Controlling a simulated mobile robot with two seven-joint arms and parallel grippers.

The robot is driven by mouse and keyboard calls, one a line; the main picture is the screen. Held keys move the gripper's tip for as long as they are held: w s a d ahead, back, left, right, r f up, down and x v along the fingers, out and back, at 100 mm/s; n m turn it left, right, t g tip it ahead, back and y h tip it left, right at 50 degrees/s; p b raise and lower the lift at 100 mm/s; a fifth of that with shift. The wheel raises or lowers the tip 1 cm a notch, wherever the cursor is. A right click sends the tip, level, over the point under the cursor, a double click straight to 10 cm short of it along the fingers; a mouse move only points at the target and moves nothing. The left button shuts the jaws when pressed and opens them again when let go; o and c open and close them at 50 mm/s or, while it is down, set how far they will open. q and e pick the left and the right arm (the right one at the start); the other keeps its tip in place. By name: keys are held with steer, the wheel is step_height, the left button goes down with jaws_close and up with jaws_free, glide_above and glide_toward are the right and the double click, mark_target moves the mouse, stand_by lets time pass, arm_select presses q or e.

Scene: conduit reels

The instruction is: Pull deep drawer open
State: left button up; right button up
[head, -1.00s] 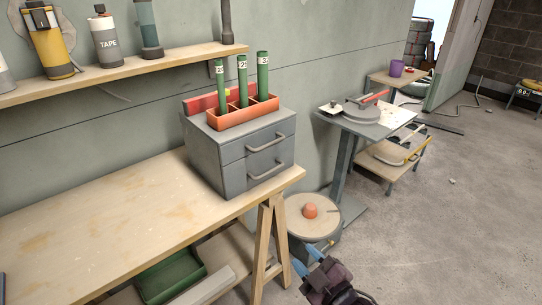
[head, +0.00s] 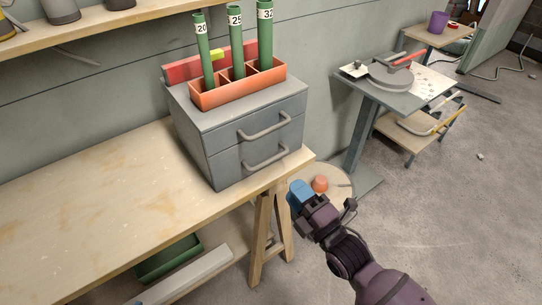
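A grey two-drawer cabinet (head: 192,134) stands at the right end of the wooden workbench. Its upper drawer (head: 236,132) and lower drawer (head: 234,164) both look closed, each with a grey bar handle. The lower drawer's handle (head: 266,160) faces right and toward me. My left gripper is out of view.
An orange tray (head: 240,92) with green tubes marked 20, 25 and 32 sits on the cabinet. The bench top (head: 90,205) is bare at left. A trestle leg (head: 265,235) and a round reel (head: 335,182) are near my gripper. A grey stand (head: 362,130) is at right.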

mark_target(270, 159)
steer(key=b+x, duration=0.1)
steer(key=x, duration=0.9)
steer(key=shift+w+a+f, duration=0.1)
steer(key=shift+w+a, duration=0.05)
steer(key=shift+w, duration=0.15)
jaws_close()
